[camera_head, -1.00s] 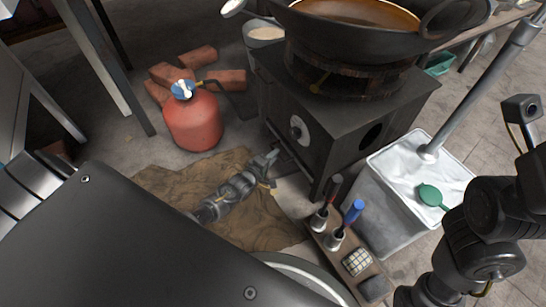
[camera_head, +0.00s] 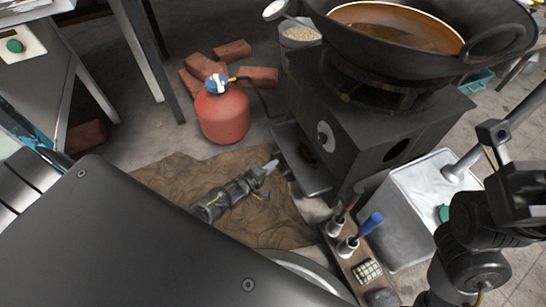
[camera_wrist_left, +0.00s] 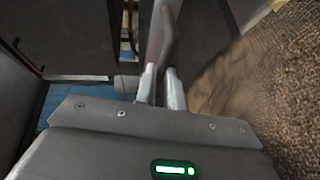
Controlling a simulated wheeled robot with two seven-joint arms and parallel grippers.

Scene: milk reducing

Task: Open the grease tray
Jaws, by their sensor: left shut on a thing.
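The grease tray (camera_head: 308,172) is a dark, shallow metal tray low on the left side of the black stove (camera_head: 362,125). It stands out from the stove, and its inside shows from above. My left gripper (camera_head: 270,167) is at the tray's outer left end, with its silver fingers together. In the left wrist view, the fingers (camera_wrist_left: 160,86) are shut on a slim dark handle (camera_wrist_left: 167,42). My right arm shows at the right edge, but its fingers do not show.
A red gas cylinder (camera_head: 222,113) with a hose stands left of the stove, near several bricks (camera_head: 232,50). A brown cloth (camera_head: 180,180) lies under my left arm. A wok (camera_head: 420,58) sits on the stove. A clear bin (camera_head: 405,215) and a wooden caddy (camera_head: 345,262) stand close by.

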